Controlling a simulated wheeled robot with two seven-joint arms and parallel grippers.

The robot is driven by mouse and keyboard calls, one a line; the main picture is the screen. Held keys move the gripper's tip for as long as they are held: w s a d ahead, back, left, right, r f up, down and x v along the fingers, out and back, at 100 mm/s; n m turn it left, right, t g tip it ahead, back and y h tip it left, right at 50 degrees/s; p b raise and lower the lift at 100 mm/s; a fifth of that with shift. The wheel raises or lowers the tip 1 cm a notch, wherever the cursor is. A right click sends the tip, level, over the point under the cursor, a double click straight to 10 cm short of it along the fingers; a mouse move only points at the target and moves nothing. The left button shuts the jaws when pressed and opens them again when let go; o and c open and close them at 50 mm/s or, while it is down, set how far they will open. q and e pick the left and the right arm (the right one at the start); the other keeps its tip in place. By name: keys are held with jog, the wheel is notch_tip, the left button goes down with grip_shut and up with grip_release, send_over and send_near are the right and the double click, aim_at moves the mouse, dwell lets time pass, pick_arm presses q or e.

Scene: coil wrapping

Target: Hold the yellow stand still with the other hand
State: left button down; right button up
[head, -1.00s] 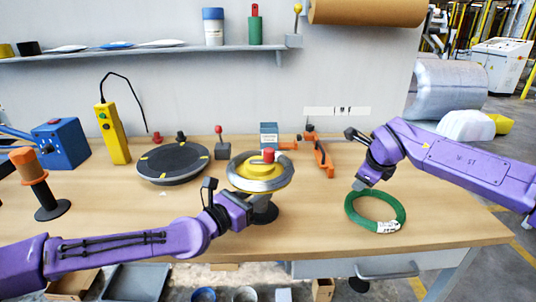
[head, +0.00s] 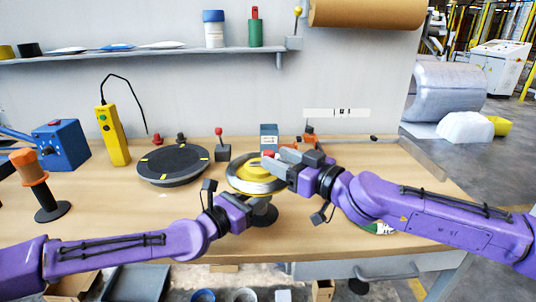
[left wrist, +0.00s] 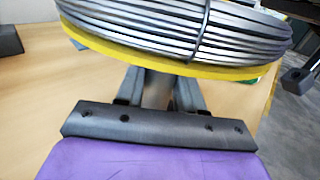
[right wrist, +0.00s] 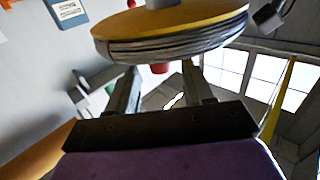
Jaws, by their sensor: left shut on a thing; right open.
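The yellow stand (head: 240,172) stands upright mid-table with a silver coil (head: 238,182) wound around it and a red knob (head: 268,155) on top. My left gripper (head: 250,208) is shut on the stand's grey post (left wrist: 158,90), just below the yellow plate (left wrist: 130,58). My right gripper (head: 272,164) is open at the stand's top right. In the right wrist view the red knob (right wrist: 160,68) appears between its spread fingers, beyond the coil's edge; contact is not clear. The right gripper and arm hide the stand's right side.
The green coil's white label (head: 384,229) shows behind my right arm; the rest is mostly hidden. A black turntable (head: 172,164), a yellow control box (head: 112,135) and an orange-handled tool (head: 32,175) stand to the left. A small blue box (head: 269,134) is behind the stand.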

aim_at(269, 151)
jog(key=x, duration=0.4)
jog(key=c, duration=0.9)
jog(key=shift+m+h, duration=0.3)
jog(key=shift+h, duration=0.1)
jog(key=shift+s+a+m+t+h, duration=0.1)
jog(key=shift+a+m+t+h, duration=0.1)
jog(key=shift+m+t+h, duration=0.85)
jog(key=m+t+h, duration=0.1)
jog(key=m+h, duration=0.1)
jog(key=h, duration=0.1)
jog(key=m+t+h, duration=0.1)
jog(key=h, duration=0.2)
jog(key=shift+m+t, duration=0.35)
jog(key=shift+d+f+m+h, duration=0.15)
jog(key=shift+m+h, duration=1.15)
jog(key=shift+h, duration=0.95)
